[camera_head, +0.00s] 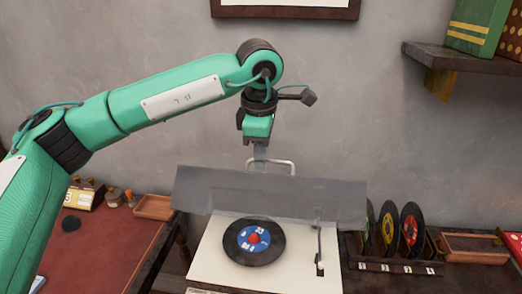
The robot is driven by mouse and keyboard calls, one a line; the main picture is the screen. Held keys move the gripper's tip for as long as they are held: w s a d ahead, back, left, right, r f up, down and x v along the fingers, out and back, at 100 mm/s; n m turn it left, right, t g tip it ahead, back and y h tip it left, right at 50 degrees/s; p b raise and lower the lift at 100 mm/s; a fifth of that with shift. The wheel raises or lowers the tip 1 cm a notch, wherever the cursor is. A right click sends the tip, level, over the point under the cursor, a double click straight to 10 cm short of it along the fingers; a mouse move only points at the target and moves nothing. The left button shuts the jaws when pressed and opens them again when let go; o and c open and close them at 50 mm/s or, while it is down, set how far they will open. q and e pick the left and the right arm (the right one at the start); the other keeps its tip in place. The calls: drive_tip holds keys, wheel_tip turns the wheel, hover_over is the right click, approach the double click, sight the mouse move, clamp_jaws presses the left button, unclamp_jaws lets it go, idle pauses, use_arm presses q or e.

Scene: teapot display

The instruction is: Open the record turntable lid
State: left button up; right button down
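The turntable (213,254) stands in the lower middle of the head view, with a black record (240,250) on its platter and a tonearm (319,245) at its right. Its translucent grey lid (320,201) is raised and tilted above the deck, leaving the record exposed. A pale metal handle (292,164) stands at the lid's upper edge. My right gripper is out of view.
A rack of records (411,232) stands close at the right of the turntable, beside a wooden tray (474,258). A reddish table (110,240) with small items is at the left. A wall shelf (465,60) with boxes hangs at the upper right.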

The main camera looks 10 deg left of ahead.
use_arm(q)
clamp_jaws()
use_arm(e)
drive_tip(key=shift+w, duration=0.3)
use_arm(q)
drive_tip(key=shift+r, duration=0.1)
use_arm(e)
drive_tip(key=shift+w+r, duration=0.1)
